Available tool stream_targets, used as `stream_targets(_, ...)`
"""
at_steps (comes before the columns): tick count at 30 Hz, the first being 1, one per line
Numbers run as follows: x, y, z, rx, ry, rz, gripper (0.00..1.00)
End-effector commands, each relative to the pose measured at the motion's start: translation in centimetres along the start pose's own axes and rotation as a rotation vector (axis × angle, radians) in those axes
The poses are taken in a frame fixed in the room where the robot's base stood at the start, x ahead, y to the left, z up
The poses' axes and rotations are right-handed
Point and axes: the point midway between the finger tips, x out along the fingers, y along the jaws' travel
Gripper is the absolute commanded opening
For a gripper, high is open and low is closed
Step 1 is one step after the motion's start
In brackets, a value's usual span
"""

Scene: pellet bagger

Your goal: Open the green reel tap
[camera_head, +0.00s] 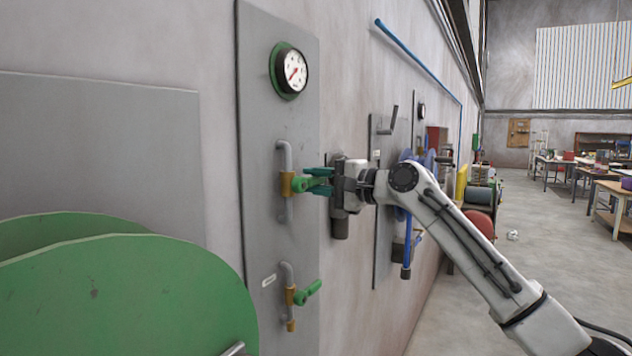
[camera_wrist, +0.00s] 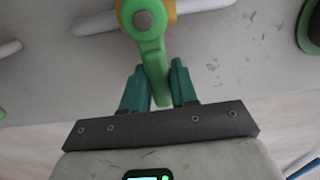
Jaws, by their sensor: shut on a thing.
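A grey wall panel carries two taps with green levers and brass bodies on grey pipes. The upper tap's green lever (camera_head: 301,184) sticks out sideways to the right from its brass body (camera_head: 287,184). My gripper (camera_head: 311,181) has its teal fingers on either side of this lever and is shut on it. The wrist view shows the upper green lever (camera_wrist: 151,52) running from its hex bolt down between my gripper's fingers (camera_wrist: 158,70). The lower tap's green lever (camera_head: 309,292) points right and slightly up, free of my gripper. I cannot tell which tap serves the reel.
A large green reel (camera_head: 120,300) stands at the lower left, close to the grey panel (camera_head: 262,105). A green-backed gauge (camera_head: 294,70) sits above the taps. The floor (camera_head: 545,270) at right is mostly clear.

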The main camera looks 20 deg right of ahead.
Motion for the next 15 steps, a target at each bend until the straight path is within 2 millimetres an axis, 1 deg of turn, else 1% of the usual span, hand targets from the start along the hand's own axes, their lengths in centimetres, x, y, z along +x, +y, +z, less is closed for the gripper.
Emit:
stream_targets(2,0.01,0.20,-0.01,0.000,-0.001,0.004,0.00)
stream_targets(8,0.06,-0.10,0.05,-0.022,-0.002,0.002,0.00)
stream_targets(15,0.16,-0.78,0.20,-0.121,-0.004,0.002,0.00)
